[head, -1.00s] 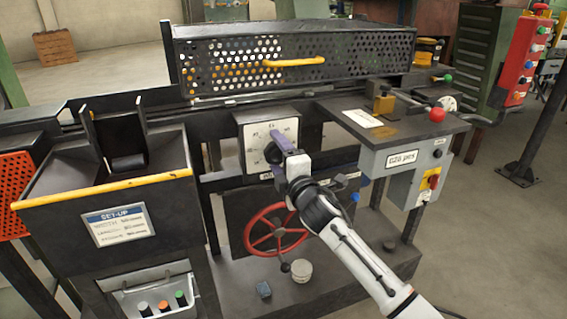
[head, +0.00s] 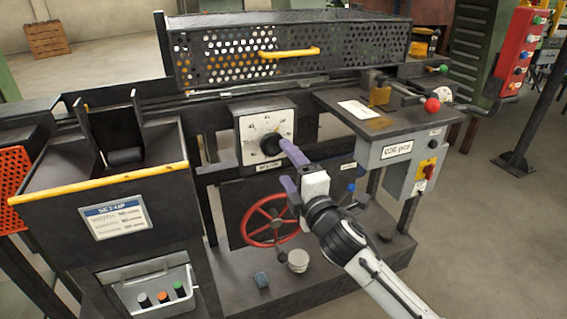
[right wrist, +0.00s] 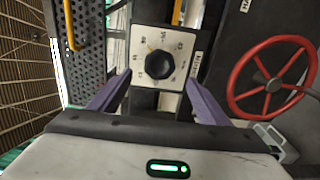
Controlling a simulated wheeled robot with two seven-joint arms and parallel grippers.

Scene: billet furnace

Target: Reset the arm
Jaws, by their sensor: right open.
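My right gripper (head: 283,162) is open and empty, with its purple fingers pointing at the dial plate on the front of the machine. The white dial plate (head: 246,128) has a black knob (head: 270,144) at its centre; in the head view one finger overlaps the knob's edge. In the right wrist view the knob (right wrist: 158,65) sits between and beyond the open fingertips (right wrist: 157,79), with a gap around it. My left gripper is not in view.
A red handwheel (head: 262,222) is below the dial. A side table (head: 420,118) with a control box (head: 398,160) and a red ball lever (head: 432,105) stands to the right. A perforated guard (head: 350,50) with a yellow handle is above. Open floor lies at the right.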

